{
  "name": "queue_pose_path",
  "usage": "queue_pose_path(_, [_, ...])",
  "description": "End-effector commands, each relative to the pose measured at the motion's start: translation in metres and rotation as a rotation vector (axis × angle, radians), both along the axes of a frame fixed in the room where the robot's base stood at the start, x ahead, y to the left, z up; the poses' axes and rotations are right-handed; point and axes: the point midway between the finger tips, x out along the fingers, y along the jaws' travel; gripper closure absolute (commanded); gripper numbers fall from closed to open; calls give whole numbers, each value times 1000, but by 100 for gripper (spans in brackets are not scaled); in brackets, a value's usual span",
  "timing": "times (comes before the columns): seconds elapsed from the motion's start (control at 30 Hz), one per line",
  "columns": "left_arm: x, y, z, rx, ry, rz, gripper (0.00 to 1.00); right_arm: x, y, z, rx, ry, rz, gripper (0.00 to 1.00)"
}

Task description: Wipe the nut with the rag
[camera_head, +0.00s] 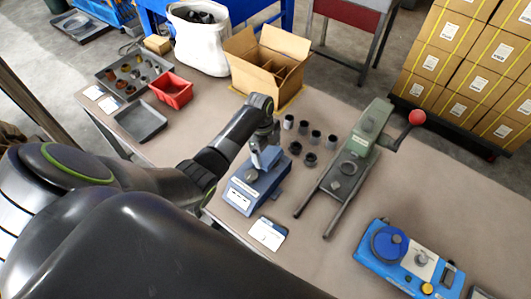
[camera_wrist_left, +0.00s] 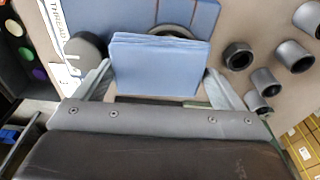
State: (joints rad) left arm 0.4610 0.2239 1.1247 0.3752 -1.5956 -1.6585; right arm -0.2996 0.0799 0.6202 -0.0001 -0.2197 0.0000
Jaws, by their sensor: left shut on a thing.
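My left gripper (camera_head: 264,148) is over the blue device (camera_head: 252,190) with a white label. In the left wrist view its two fingers are shut on a folded blue rag (camera_wrist_left: 158,68). Behind the rag, a ring-shaped part (camera_wrist_left: 172,31) shows on the blue device; the rag hides most of it, and I cannot tell whether they touch. A dark hexagonal nut (camera_wrist_left: 239,56) lies on the table beside the device. Several grey cylindrical parts (camera_wrist_left: 293,55) stand near it; they also show in the head view (camera_head: 303,127). My right gripper is not in view.
A grey-green lever press (camera_head: 352,160) with a red knob stands right of the parts. A blue-and-white instrument (camera_head: 408,262) is at the front right. An open cardboard box (camera_head: 265,62), a red bin (camera_head: 171,90) and a grey tray (camera_head: 140,122) are farther back.

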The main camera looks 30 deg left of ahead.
Motion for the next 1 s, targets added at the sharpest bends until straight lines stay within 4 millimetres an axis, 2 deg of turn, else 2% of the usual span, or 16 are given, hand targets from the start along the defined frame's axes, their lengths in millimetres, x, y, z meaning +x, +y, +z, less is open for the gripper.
queue_pose_path(0.3, [23, -2, -3, 0, 0, 0, 28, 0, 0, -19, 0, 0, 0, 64])
queue_pose_path(0.5, [31, -3, -1, 0, 1, 1, 28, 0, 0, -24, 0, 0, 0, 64])
queue_pose_path(0.83, [30, -3, 1, 0, 1, 1, 28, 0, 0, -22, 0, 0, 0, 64])
queue_pose_path(1.0, [22, -2, 3, 0, 2, 1, 28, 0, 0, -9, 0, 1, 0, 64])
